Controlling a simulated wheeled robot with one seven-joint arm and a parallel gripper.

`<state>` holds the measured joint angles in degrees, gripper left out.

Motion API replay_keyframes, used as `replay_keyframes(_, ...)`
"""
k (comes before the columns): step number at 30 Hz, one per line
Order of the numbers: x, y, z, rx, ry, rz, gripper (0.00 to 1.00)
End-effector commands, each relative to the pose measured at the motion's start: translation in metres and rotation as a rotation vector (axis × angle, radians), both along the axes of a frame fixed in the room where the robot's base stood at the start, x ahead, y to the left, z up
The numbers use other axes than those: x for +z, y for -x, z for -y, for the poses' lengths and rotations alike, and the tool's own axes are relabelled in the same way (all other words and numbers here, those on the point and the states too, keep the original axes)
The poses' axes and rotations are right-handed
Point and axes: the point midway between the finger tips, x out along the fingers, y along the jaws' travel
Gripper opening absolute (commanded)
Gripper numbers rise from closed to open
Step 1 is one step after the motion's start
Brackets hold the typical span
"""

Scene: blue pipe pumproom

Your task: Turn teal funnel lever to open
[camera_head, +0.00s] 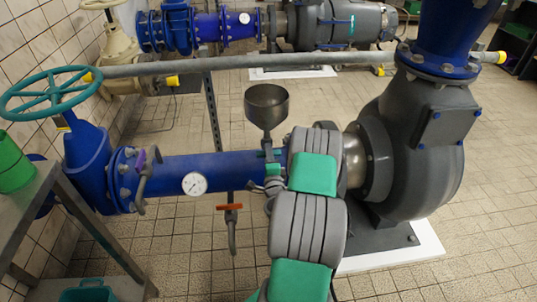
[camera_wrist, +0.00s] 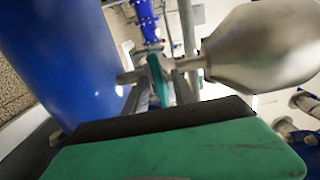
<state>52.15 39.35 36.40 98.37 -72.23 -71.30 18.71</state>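The grey funnel (camera_head: 266,104) stands on the blue horizontal pipe (camera_head: 220,170) in the head view. Its small teal lever (camera_head: 271,155) shows below the bowl, beside my arm. In the wrist view the teal lever (camera_wrist: 158,80) stands between the two fingers of my gripper (camera_wrist: 158,92), with the metal funnel (camera_wrist: 265,45) to the right and the blue pipe (camera_wrist: 65,60) to the left. The fingers look apart, with gaps beside the lever; any contact is unclear. In the head view my gripper (camera_head: 267,184) is partly hidden by my arm.
A pressure gauge (camera_head: 194,184) and a red-handled valve (camera_head: 230,207) sit along the pipe. A teal handwheel (camera_head: 48,93) is at left, above a metal table (camera_head: 30,205). The dark pump (camera_head: 415,150) stands right of my arm. Tiled floor is open at front right.

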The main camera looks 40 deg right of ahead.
Motion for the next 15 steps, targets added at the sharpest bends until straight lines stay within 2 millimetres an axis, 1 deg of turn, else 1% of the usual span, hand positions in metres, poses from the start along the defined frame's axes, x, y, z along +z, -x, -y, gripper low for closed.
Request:
replay_keyframes(1,0.0001,0.0000,0.0000,0.000,0.000,0.000,0.26)
replay_keyframes(2,0.0001,0.0000,0.0000,0.000,0.000,0.000,0.24)
replay_keyframes(10,0.0001,0.0000,-0.0002,0.000,0.000,0.000,0.02)
replay_keyframes(11,0.0001,0.0001,-0.0003,0.001,0.000,0.000,0.00)
replay_keyframes(15,0.0000,0.0000,-0.0004,0.001,0.000,0.000,0.00)
